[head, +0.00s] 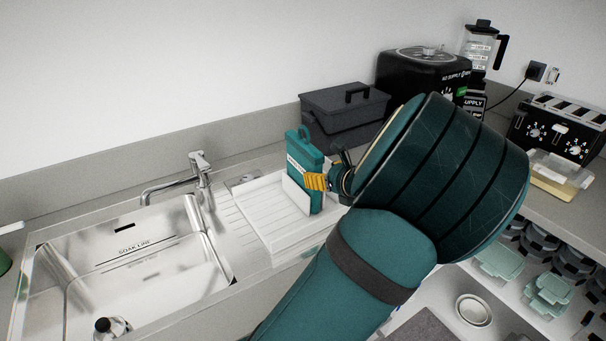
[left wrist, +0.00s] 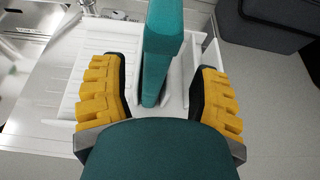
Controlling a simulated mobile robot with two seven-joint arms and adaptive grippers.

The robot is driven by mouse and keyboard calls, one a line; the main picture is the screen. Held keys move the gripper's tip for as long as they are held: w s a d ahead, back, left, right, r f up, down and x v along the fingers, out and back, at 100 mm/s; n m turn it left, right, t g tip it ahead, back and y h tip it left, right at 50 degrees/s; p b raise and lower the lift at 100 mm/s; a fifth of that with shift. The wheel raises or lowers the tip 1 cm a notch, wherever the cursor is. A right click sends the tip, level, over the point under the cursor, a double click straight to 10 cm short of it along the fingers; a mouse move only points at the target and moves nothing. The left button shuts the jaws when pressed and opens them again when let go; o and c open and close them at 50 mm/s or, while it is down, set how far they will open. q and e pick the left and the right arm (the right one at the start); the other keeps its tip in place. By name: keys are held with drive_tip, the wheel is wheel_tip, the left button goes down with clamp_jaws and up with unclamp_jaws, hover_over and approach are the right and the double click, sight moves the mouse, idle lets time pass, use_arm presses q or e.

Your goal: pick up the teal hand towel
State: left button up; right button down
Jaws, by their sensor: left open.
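The teal hand towel (head: 312,160) stands upright as a flat, thin slab with a loop at its top and a pale label on its face. It sits in the white rack (head: 262,212) beside the sink. My left gripper (head: 316,181) is at the towel's right side in the head view, partly hidden by my own wrist. In the left wrist view its yellow fingers (left wrist: 162,75) are open, one on each side of the towel (left wrist: 160,50), with gaps on both sides. My right gripper is not in view.
The steel sink (head: 130,262) and tap (head: 195,175) are at left. A dark lidded bin (head: 345,117) stands close behind the towel. A black appliance (head: 415,70) and a toaster (head: 560,125) are at right. Below right is an open storage space with containers (head: 548,293).

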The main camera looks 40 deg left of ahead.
sight(311, 170)
use_arm(q)
drive_tip(key=shift+b+x, duration=0.45)
drive_tip(key=shift+x, duration=2.25)
drive_tip(key=shift+o, duration=0.2)
drive_tip(key=shift+s+a+r, duration=0.1)
drive_tip(key=shift+s, duration=0.1)
clamp_jaws()
